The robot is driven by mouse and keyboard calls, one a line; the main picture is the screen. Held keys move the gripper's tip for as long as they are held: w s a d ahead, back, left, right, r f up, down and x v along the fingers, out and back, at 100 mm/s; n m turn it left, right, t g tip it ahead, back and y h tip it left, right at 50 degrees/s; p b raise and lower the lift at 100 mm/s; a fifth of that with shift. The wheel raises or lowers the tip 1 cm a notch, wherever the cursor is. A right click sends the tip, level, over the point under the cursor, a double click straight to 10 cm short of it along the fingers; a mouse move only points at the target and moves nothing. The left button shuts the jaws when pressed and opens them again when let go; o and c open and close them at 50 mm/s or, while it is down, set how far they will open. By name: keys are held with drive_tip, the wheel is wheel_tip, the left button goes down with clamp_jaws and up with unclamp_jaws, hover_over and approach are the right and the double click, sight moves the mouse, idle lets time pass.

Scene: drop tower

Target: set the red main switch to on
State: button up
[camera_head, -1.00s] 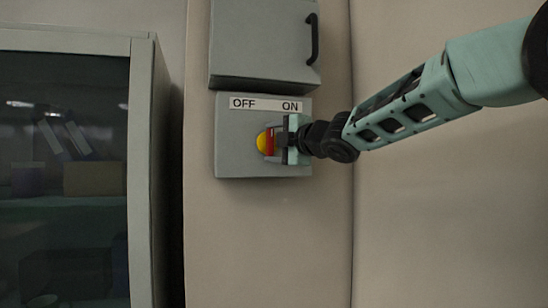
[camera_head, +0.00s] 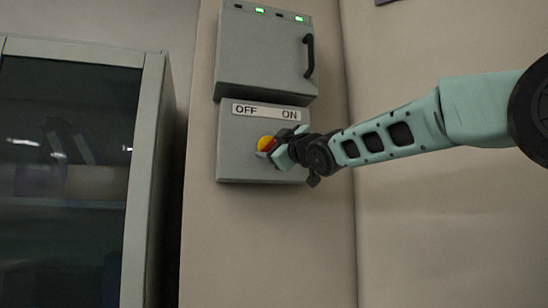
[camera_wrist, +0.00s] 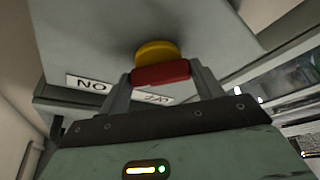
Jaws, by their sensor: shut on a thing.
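The red main switch is a red handle (camera_head: 271,145) on a round yellow base (camera_head: 263,143), on the front of a grey wall box (camera_head: 236,165). A white label (camera_head: 266,111) above it reads OFF at left and ON at right. The handle slants, its upper end leaning right, towards ON. My gripper (camera_head: 280,152) is turned at an angle and shut on the handle, hiding part of it. In the wrist view the red handle (camera_wrist: 160,73) lies between my two fingers in front of the yellow base (camera_wrist: 155,51). The label appears upside down there, partly hidden.
A second grey box (camera_head: 262,55) with a black handle (camera_head: 309,56) and lit green lamps (camera_head: 260,10) is just above. A glass-fronted cabinet (camera_head: 140,180) stands at left. The wall below the switch box is clear.

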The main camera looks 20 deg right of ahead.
drive_tip(key=shift+f+m, duration=0.15)
drive_tip(key=shift+m, duration=0.15)
drive_tip(key=o, duration=1)
drive_tip(key=shift+s, duration=0.1)
drive_tip(key=shift+b+v, duration=5.15)
drive_tip(key=shift+v, duration=3.45)
drive_tip(key=shift+a+f, duration=0.1)
